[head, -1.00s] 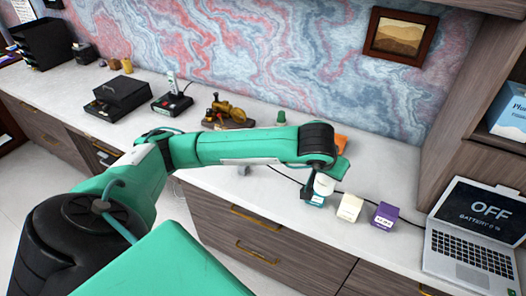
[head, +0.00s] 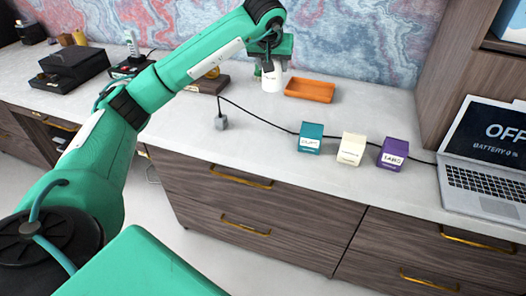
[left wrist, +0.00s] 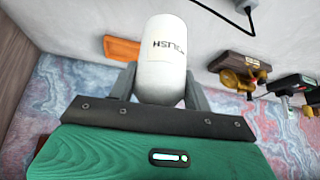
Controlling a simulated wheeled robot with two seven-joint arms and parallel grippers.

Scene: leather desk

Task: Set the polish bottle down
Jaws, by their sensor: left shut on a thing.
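The polish bottle is white with dark lettering and shows in the left wrist view (left wrist: 163,55) and in the head view (head: 271,80). My left gripper (head: 271,64) is shut on it, with one finger on each side in the left wrist view (left wrist: 164,88). In the head view the bottle is roughly upright near the back of the desk, just left of the orange tray (head: 310,90). I cannot tell whether its base touches the desk (head: 255,125). My right gripper is not in view.
Teal (head: 311,138), cream (head: 351,149) and purple (head: 393,153) boxes stand in a row near the front edge. A laptop (head: 487,160) is at the right. A grey plug (head: 221,122) trails a black cable across the desk. Black boxes (head: 70,70) stand at the left.

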